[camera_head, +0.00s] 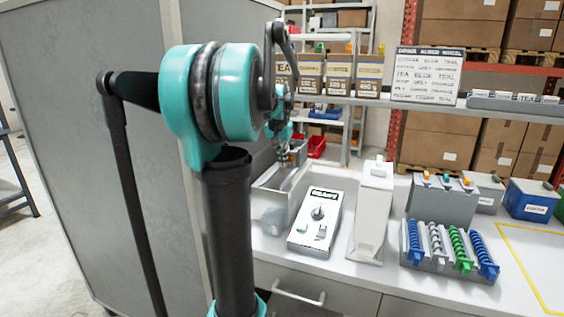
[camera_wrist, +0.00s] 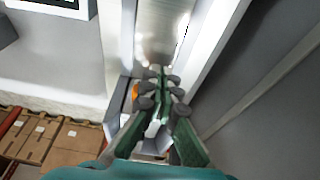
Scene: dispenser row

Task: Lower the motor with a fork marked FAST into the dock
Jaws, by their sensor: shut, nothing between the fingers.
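My gripper (camera_head: 287,153) hangs over the narrow metal bin at the left of the counter. In the wrist view its green fingers (camera_wrist: 162,85) are shut and empty, above a shiny metal surface. An orange spot (camera_wrist: 135,91) shows beside the fingers, too small to identify. No label reading FAST is legible, so I cannot tell which thing is the motor with a fork. A grey block (camera_head: 442,204) with orange and teal tops stands at the right, behind a rack of coiled augers (camera_head: 448,250). I cannot tell which part is the dock.
A white control box (camera_head: 316,222) with a dial and a tall white dispenser (camera_head: 372,210) stand right of the metal bin (camera_head: 272,202). A blue box (camera_head: 530,201) is farther right. A grey partition (camera_head: 70,170) closes the left. A yellow-outlined counter area (camera_head: 535,262) is clear.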

